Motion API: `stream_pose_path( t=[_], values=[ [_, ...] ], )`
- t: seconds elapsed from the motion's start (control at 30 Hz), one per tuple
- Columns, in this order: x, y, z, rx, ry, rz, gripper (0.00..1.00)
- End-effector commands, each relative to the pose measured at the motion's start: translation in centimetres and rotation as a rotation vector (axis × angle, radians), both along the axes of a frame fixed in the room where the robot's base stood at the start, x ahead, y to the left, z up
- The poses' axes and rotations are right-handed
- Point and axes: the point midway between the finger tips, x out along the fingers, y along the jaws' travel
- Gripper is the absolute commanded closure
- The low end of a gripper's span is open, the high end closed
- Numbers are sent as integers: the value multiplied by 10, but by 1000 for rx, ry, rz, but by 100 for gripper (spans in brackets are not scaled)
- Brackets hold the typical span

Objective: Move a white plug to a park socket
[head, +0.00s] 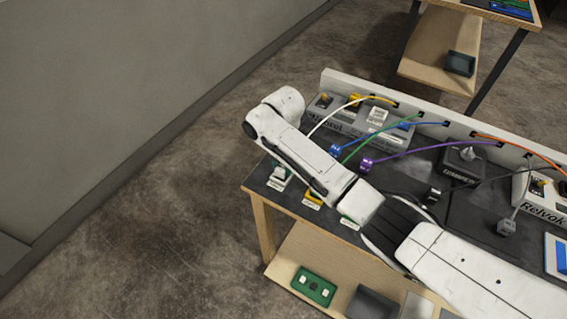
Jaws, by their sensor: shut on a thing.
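My white arm reaches over the console table from the lower right, and its far end is above the table's left end. My gripper cannot be made out; the arm covers the place below it. A white cable (328,117) runs from the back rail down behind my arm. The plug at its near end is hidden. Which are park sockets cannot be told.
A blue plug (336,150) and a purple plug (366,164) stand close behind my arm. A grey labelled box (345,120) is at the back left. Several coloured cables arc from the back rail (430,115). A black box (462,164) stands farther right.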

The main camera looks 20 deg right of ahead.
Motion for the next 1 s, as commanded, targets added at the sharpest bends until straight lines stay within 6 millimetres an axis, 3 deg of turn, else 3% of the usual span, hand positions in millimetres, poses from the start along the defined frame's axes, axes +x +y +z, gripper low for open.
stream_pose_path(
  t=[0.13,0.17,0.4,0.47,0.63,0.93,1.0],
  values=[
    [0,0,1,0,-1,0,99],
    [0,0,1,0,-1,0,68],
    [0,0,0,-1,-1,0,45],
    [0,0,0,0,0,0,39],
    [0,0,0,0,0,0,39],
    [0,0,0,0,0,0,10],
    [0,0,0,0,0,0,9]
  ],
)
